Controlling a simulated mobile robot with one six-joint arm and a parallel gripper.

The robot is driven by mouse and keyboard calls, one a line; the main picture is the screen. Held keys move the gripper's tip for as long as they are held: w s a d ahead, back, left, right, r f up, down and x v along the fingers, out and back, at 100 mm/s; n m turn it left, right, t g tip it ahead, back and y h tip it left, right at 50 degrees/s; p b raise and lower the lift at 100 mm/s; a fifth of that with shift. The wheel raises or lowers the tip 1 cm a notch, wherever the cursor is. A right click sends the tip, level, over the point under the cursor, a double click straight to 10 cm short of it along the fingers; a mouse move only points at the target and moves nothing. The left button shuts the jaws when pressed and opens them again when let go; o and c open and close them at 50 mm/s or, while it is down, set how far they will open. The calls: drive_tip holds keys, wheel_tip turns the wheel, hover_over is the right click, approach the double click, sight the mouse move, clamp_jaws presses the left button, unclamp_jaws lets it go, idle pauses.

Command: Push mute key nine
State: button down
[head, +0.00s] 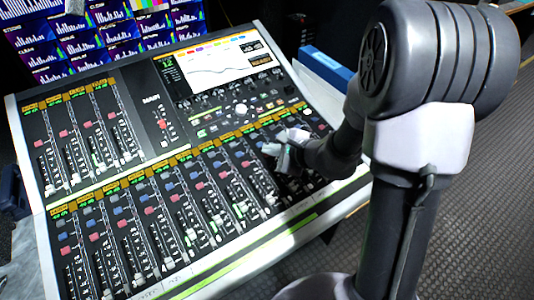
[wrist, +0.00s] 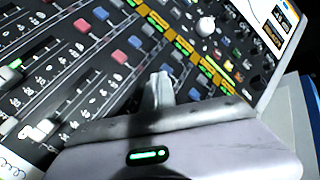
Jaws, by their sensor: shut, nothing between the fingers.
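The mixing console (head: 190,150) carries rows of red and blue keys above its faders. My gripper (head: 272,149) is shut and empty over the right part of the front channel row in the head view. In the wrist view my gripper (wrist: 161,82) points at the strips, close to a red key (wrist: 120,56) and blue keys (wrist: 134,41) on its left. I cannot tell whether it touches the panel. Key numbers are too small to read, so I cannot tell which is mute key nine. My gripper and arm hide keys on the rightmost strips.
The console screen (head: 212,60) and a round knob (head: 241,109) lie behind my gripper. Fader caps (head: 215,222) stand up along the front row. A blue-edged box (head: 326,68) is beyond the right edge. Monitors (head: 90,35) stand behind.

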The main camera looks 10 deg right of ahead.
sight(272, 161)
drive_tip(key=shift+s+r+p, duration=0.15)
drive_tip(key=shift+r+p, duration=0.35)
drive_tip(key=shift+r, duration=0.4)
drive_tip(key=r+p, duration=0.1)
drive_tip(key=r, duration=0.1)
drive_tip(key=r+p, duration=0.3)
drive_tip(key=r, duration=0.1)
drive_tip(key=shift+s+d, duration=0.2)
drive_tip(key=shift+s, duration=0.15)
